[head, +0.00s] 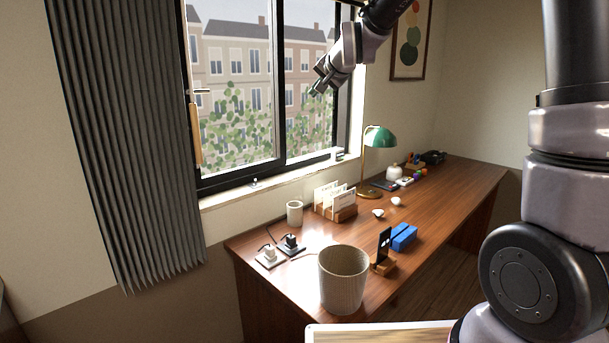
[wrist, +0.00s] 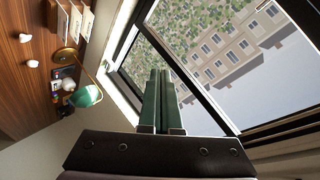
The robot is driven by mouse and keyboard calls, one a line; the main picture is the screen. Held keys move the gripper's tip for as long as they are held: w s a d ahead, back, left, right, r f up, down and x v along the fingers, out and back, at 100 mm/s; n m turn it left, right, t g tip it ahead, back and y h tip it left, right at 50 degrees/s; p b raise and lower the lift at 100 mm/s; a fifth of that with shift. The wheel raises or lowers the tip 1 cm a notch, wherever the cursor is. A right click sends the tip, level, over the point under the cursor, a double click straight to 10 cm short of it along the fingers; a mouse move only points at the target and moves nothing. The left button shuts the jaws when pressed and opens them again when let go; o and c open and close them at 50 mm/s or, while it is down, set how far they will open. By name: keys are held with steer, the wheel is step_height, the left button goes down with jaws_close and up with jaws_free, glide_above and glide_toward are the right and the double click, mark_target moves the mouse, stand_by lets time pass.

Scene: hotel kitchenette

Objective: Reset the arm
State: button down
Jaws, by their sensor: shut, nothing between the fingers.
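My gripper (head: 319,84) is raised in front of the window (head: 240,90), above the desk (head: 450,200), at the top middle of the head view. Its two green fingers (wrist: 162,92) lie side by side in the wrist view, shut with nothing between them. It touches nothing that I can see. The wrist view is turned on its side and shows the window and buildings beyond the fingertips, with the desk at the left.
A green lamp (head: 380,137), a letter holder (head: 335,210), a cup (head: 295,213), a wastebasket-like container (head: 343,280), a phone stand (head: 383,250) and a blue object (head: 404,237) are on the desk. A grey curtain (head: 125,150) hangs left. A framed picture (head: 411,40) hangs behind my arm.

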steer(key=s+d+r+h, duration=0.1)
steer(key=s+d+r, duration=0.2)
steer(key=s+d, duration=0.5)
steer(key=s+d+f+g, duration=0.1)
steer(key=s+d, duration=0.3)
steer(key=s, duration=0.4)
steer(key=s+d+f+g+h, duration=0.1)
steer(key=s+d+f, duration=0.1)
steer(key=s+d, duration=0.3)
steer(key=s+d+f+n+g+h, duration=0.1)
steer(key=s+d, duration=0.3)
steer(key=s, duration=0.8)
steer(key=shift+s+d+f+g, duration=0.25)
steer(key=shift+d+g, duration=0.15)
steer(key=shift+g, duration=0.2)
steer(key=shift+r, duration=0.1)
